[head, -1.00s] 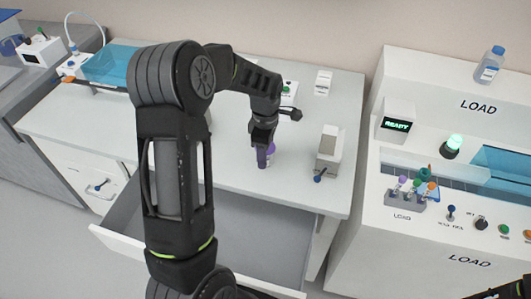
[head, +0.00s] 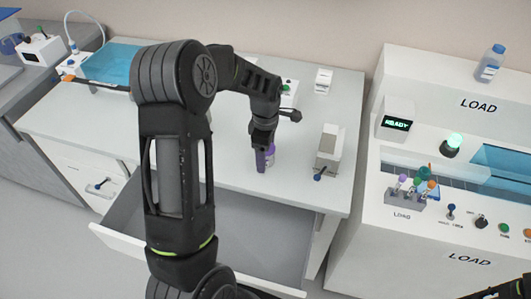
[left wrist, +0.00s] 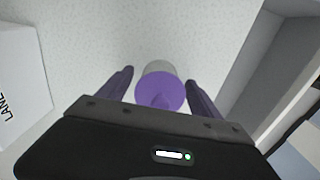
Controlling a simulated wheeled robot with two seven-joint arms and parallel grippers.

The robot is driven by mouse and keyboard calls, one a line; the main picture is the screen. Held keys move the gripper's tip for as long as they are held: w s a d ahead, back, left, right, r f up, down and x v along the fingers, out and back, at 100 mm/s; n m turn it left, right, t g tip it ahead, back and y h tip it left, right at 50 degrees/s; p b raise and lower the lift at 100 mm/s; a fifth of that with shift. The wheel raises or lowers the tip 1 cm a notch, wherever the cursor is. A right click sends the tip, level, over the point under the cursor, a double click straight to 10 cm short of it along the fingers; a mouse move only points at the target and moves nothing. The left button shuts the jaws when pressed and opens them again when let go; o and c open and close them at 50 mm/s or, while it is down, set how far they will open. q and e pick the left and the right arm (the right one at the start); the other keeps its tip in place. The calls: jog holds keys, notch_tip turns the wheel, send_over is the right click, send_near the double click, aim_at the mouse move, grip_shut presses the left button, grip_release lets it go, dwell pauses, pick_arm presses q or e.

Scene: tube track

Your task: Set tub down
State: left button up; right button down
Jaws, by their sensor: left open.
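The tub (left wrist: 160,92) has a round purple lid and a pale body, and it stands on the white counter (left wrist: 180,30). In the left wrist view my left gripper (left wrist: 160,85) is open, with one finger on each side of the tub and a gap on both sides. In the head view the tub (head: 270,157) is partly hidden behind my left gripper (head: 264,160) near the counter's front. My right gripper is out of view; only a dark part of my arm shows at the bottom right corner.
An open drawer (head: 255,228) sticks out below the counter's front edge. A grey-white box device (head: 329,150) stands to the right of the tub. Further right is the LOAD machine with a rack (head: 405,196) of coloured-cap tubes. A blue-lidded bath (head: 110,65) stands at the back left.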

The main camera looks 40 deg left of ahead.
pick_arm(q)
jog(key=shift+r, duration=0.55)
notch_tip(320, 180, up, 11)
jog(key=shift+r+b, duration=0.1)
jog(key=shift+b, duration=0.35)
